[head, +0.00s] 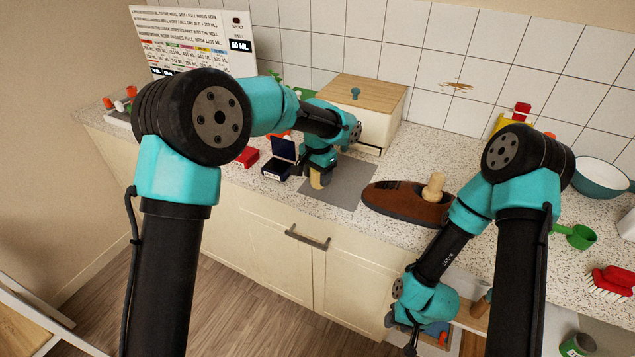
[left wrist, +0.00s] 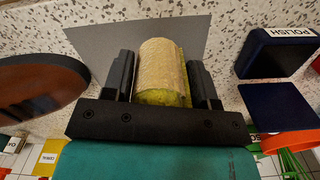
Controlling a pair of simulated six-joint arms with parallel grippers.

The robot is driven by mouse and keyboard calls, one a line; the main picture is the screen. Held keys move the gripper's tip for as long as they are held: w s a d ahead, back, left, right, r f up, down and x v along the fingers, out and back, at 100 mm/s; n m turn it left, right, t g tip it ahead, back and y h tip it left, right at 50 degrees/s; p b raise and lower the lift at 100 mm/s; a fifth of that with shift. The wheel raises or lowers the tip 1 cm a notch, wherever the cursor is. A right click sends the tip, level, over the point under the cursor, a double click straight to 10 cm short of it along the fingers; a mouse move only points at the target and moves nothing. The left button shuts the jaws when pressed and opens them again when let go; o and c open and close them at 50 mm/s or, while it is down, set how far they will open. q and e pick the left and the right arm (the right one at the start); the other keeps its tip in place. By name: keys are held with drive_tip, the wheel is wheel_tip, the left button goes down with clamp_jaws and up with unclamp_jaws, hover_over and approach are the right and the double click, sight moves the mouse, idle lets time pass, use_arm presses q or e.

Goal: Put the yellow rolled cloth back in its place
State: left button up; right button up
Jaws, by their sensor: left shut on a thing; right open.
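The yellow rolled cloth (head: 317,183) is in my left gripper (head: 318,176), over the grey mat (head: 348,183) on the counter. In the left wrist view the cloth (left wrist: 161,70) sits between the two black fingers, its rounded end facing the camera. I cannot tell whether it touches the mat. A dark blue box marked POLISH (left wrist: 277,57) is open beside the mat; in the head view the box (head: 277,169) is left of the gripper. My right gripper (head: 408,338) is open, low in front of the counter; its fingers are partly out of sight.
A brown shoe-like object (head: 395,198) with a wooden knob stands right of the mat. A cream box with a wooden lid (head: 367,95) is behind. A red item (head: 245,158) lies left. A green scoop (head: 578,236) and red brush (head: 612,282) are at the right.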

sight(318, 182)
use_arm(q)
drive_tip(key=shift+w+f, duration=0.15)
drive_tip(key=shift+w, duration=0.25)
drive_tip(key=shift+s+f, duration=0.1)
drive_tip(key=shift+f, duration=1.55)
drive_tip(key=shift+f, duration=0.15)
drive_tip(key=o, duration=1)
drive_tip(key=shift+c, duration=0.2)
wheel_tip(318, 182, up, 12)
drive_tip(key=shift+r, duration=0.15)
